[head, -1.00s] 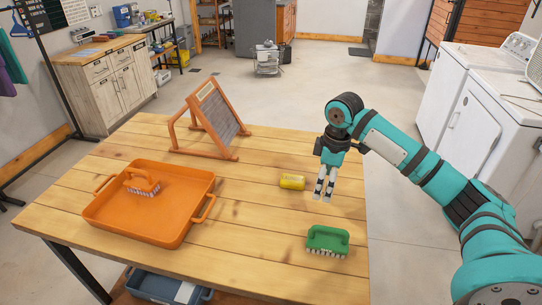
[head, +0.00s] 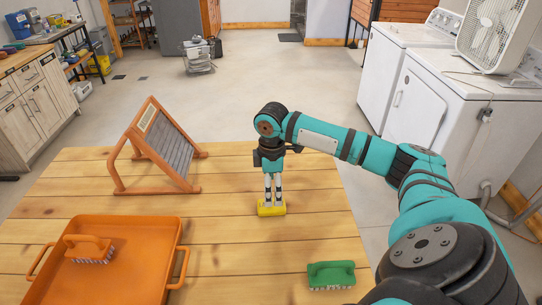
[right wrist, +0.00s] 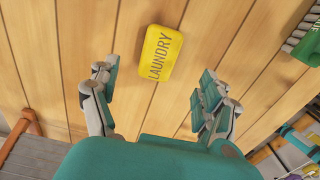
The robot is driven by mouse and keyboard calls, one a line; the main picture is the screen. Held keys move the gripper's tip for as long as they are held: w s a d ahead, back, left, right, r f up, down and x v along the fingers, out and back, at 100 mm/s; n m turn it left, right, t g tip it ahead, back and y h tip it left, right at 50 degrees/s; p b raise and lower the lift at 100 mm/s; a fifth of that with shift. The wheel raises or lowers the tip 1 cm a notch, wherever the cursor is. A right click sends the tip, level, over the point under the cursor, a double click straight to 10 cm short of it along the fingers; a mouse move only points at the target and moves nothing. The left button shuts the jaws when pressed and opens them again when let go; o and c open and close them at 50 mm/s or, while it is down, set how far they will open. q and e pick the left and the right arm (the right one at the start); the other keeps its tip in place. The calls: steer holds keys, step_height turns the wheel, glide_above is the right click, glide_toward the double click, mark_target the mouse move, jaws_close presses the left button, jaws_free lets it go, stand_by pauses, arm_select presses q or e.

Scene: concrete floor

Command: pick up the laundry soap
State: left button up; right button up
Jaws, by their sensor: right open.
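The laundry soap is a yellow bar (head: 266,211) lying on the wooden table (head: 225,240). In the right wrist view the soap (right wrist: 160,53) shows the word LAUNDRY on its top face. My right gripper (head: 272,197) points down just above the soap in the head view, its fingertips overlapping the bar there. In the right wrist view my right gripper (right wrist: 157,82) is open, fingers wide apart, with the soap a little beyond the fingertips and between their lines. Nothing is held. My left gripper is not in view.
A green brush (head: 331,275) lies near the table's right edge. An orange tray (head: 168,262) holding an orange brush (head: 86,247) sits at the left front. A washboard in an orange frame (head: 160,150) stands behind it. The table around the soap is clear.

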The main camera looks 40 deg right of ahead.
step_height(320, 180, down, 3)
steer(key=shift+w+r, duration=0.1)
steer(key=shift+r, duration=0.05)
steer(key=shift+f, duration=0.25)
step_height(320, 180, down, 4)
steer(key=shift+r+p, duration=0.15)
steer(key=shift+p, duration=0.65)
steer(key=shift+f, duration=0.5)
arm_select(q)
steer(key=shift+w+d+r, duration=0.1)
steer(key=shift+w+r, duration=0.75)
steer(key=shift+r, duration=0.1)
arm_select(e)
jaws_close()
steer(key=shift+r, duration=0.15)
